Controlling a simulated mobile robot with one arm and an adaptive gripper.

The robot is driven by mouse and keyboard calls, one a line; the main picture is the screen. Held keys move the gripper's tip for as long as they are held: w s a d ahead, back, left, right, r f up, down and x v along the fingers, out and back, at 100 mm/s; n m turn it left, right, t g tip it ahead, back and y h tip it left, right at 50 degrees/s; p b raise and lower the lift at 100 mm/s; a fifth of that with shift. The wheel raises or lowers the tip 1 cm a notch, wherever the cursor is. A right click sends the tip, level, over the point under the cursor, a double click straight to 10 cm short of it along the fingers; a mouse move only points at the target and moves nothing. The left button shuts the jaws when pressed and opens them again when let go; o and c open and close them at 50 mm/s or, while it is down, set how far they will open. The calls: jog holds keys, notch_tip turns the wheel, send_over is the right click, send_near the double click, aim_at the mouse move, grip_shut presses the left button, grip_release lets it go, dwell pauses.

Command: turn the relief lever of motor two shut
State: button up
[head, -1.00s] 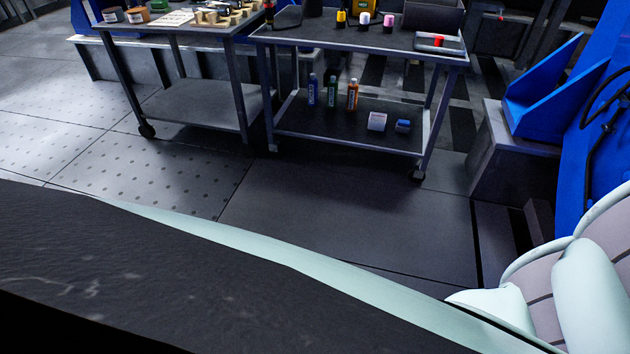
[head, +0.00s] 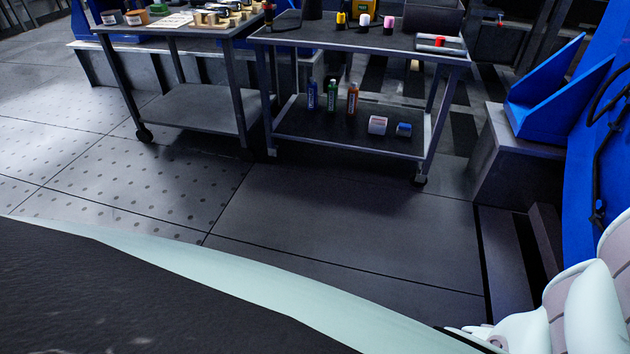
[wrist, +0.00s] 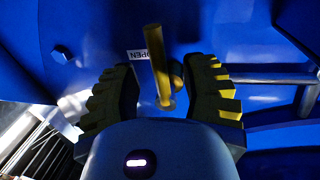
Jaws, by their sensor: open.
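In the wrist view a yellow lever (wrist: 157,62) stands in front of a blue motor housing (wrist: 100,30). A small white label reading OPEN (wrist: 138,54) is beside the lever, partly behind it. My gripper (wrist: 168,75) is open, with one dark ridged finger on each side of the lever. The lever lies between the fingers, nearer the right one; whether it touches that finger I cannot tell. In the head view the lever and my gripper are not visible; only part of my pale arm shows at the lower right.
In the head view a two-shelf cart (head: 350,38) carries small bottles and tools. Another cart (head: 185,32) with parts stands to its left. A blue bracket (head: 550,95) sits on a grey block at the right. The floor (head: 340,220) before the carts is clear.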

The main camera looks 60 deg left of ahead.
jog(key=shift+x, duration=0.8)
grip_shut()
